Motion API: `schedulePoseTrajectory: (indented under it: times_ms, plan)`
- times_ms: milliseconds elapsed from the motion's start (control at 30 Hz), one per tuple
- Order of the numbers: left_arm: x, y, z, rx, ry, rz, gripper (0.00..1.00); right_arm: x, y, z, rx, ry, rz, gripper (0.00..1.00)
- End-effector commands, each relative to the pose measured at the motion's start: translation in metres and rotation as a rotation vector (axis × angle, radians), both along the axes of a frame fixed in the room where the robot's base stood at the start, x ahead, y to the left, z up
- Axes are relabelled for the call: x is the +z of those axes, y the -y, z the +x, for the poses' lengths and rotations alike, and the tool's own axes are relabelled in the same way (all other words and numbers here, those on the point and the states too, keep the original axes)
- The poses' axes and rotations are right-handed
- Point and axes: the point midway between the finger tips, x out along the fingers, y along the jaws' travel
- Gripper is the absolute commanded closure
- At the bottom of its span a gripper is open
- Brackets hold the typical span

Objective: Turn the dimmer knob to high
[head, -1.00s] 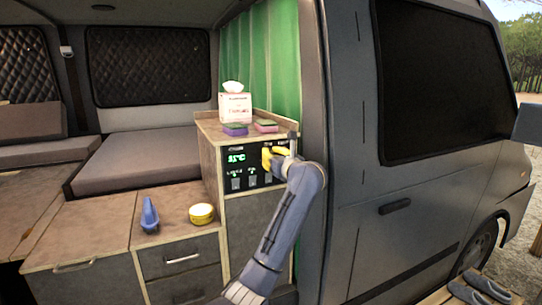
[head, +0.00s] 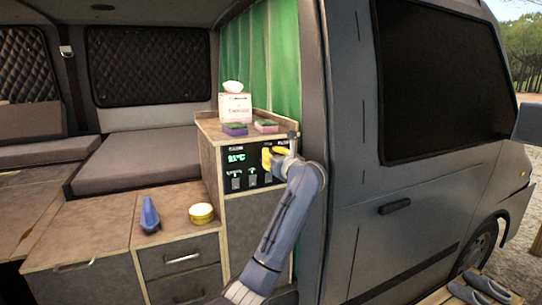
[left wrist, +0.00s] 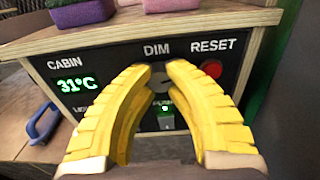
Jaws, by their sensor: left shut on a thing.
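The dimmer knob (left wrist: 159,82) is a small grey knob under the DIM label on the black control panel (left wrist: 105,58), in the left wrist view. My left gripper (left wrist: 160,72) has its yellow fingers on either side of the knob and is shut on it. The fingertips cover part of the knob, and I cannot read its setting. In the head view my left gripper (head: 270,157) is at the upper right of the panel (head: 234,178), and the knob is hidden behind it. My right gripper is not in view.
A red RESET button (left wrist: 211,69) is close right of the knob. Below it is a switch (left wrist: 166,120). A tissue box (head: 235,107) and two sponges (head: 235,129) stand on the cabinet top.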

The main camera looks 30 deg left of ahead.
Motion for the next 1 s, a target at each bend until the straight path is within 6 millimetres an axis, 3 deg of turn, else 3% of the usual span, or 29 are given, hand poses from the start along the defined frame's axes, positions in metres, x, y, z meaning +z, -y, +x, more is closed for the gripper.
schedulePoseTrajectory:
  times_ms: [33,200,233,500,800,1000]
  plan:
    - [0.009,0.000,-0.001,0.001,0.013,0.012,1.00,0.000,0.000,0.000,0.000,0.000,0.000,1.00]
    - [0.009,0.000,-0.001,0.002,0.013,0.012,1.00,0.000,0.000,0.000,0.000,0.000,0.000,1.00]
    - [0.009,0.000,-0.001,0.002,0.013,0.012,0.82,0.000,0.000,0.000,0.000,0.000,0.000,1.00]
    - [0.005,0.000,-0.001,0.001,0.007,0.006,0.51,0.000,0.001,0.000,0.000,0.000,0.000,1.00]
    - [0.003,0.002,-0.001,-0.001,0.004,0.003,0.51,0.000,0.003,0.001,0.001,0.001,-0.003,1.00]
    - [0.002,0.020,-0.012,-0.003,0.006,0.001,0.51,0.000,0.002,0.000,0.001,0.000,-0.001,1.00]
